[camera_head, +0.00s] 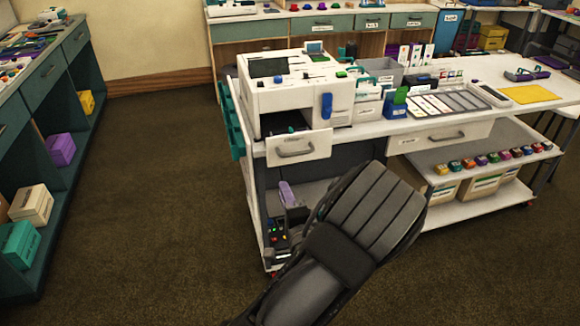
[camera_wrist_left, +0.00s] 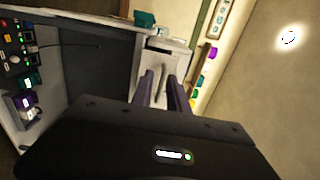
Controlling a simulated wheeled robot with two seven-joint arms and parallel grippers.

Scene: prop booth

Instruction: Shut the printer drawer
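The white printer (camera_head: 300,82) stands on the left end of the white table. Its drawer (camera_head: 318,145) is pulled out at the front below the body, with a grey bar handle on its face. In the left wrist view the drawer (camera_wrist_left: 170,58) is straight ahead, with the handle (camera_wrist_left: 158,82) seen between my fingers. My left gripper (camera_head: 288,194) is below the drawer front, partly hidden by my dark arm. Its two purple fingers (camera_wrist_left: 164,92) are apart and empty. I cannot tell whether they touch the drawer. My right gripper is not in view.
Another white table drawer (camera_head: 441,136) is to the right. A lower shelf (camera_head: 480,160) carries several coloured items. Equipment with lit buttons (camera_head: 276,232) sits low under the printer. A teal cabinet (camera_head: 45,85) stands at the left. The brown floor (camera_head: 150,200) between is clear.

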